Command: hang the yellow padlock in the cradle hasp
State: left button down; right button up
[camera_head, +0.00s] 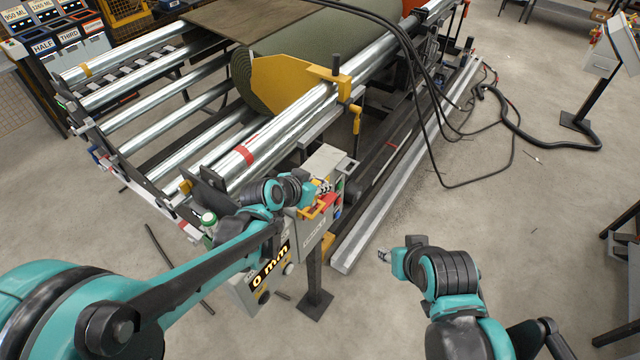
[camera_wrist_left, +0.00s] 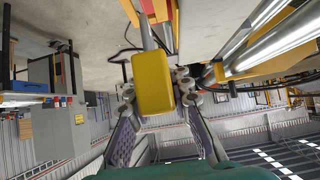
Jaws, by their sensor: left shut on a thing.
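The yellow padlock (camera_wrist_left: 154,82) is in the left wrist view, between the fingertips of my left gripper (camera_wrist_left: 156,92), which is shut on it. A grey metal bar or shackle (camera_wrist_left: 147,32) rises from it toward red and yellow parts at the top edge. In the head view my left gripper (camera_head: 320,187) is over a grey control box, close to a red part (camera_head: 331,201); the padlock cannot be made out clearly there. I cannot pick out the cradle hasp for sure. My right gripper (camera_head: 384,256) is low over the floor, apart from everything; its jaw opening is too small to read.
The roller frame (camera_head: 250,150) holds a green turf roll (camera_head: 330,45) behind my left gripper. The grey control box (camera_head: 318,235) stands on a post, with a "0 mm" display (camera_head: 270,266) beside it. Black cables (camera_head: 430,130) hang at the right. The floor there is mostly clear.

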aim_at(319, 201)
pick_arm(q)
jog(key=shift+f+b, duration=2.3)
jog(key=shift+f, duration=0.25)
pick_arm(e)
jog(key=shift+f, duration=2.3)
pick_arm(q)
jog(key=c, duration=1.3)
grip_release()
jog(key=shift+s+r, duration=0.1)
jog(key=v, duration=1.2)
